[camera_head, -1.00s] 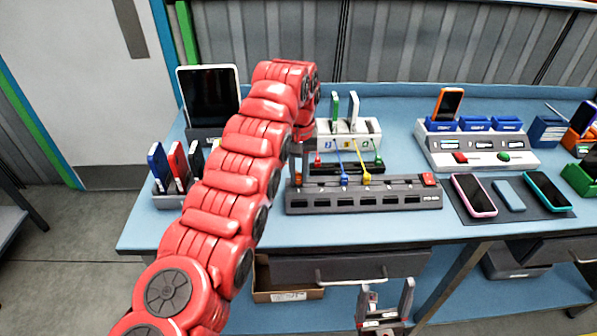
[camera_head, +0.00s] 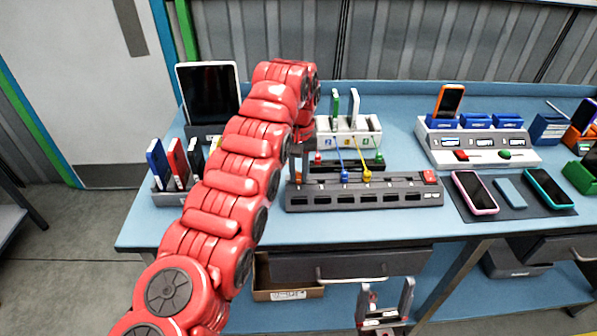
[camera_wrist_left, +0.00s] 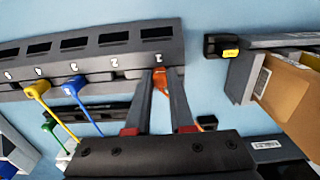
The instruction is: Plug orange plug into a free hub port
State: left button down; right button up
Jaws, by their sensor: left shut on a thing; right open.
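The grey hub (camera_head: 410,187) lies on the blue table, with a row of dark ports along it. A blue plug (camera_head: 344,178) and a yellow plug (camera_head: 367,176) with cables stand at its back edge. My left gripper (camera_head: 298,179) is at the hub's left end, partly hidden by its arm. In the left wrist view its fingers (camera_wrist_left: 160,82) are shut on the orange plug (camera_wrist_left: 160,76), beside the hub (camera_wrist_left: 100,62) at the slot numbered 1. I cannot tell how deep the plug sits. My right gripper (camera_head: 387,300) is open and empty, low in front of the table.
Behind the hub are a dark rack (camera_head: 345,167) and a white block (camera_head: 362,140) holding upright sticks. A holder with upright cards (camera_head: 157,165) stands left of my arm. A charging dock (camera_head: 480,152) and phones on a mat (camera_head: 535,208) are on the right.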

pick_arm(q)
jog(key=shift+c, duration=1.5)
grip_release()
jog(key=shift+r, duration=0.15)
notch_tip(320, 180, up, 5)
jog(key=p, duration=0.4)
jog(key=shift+r+p, duration=0.9)
jog(key=shift+p, duration=0.2)
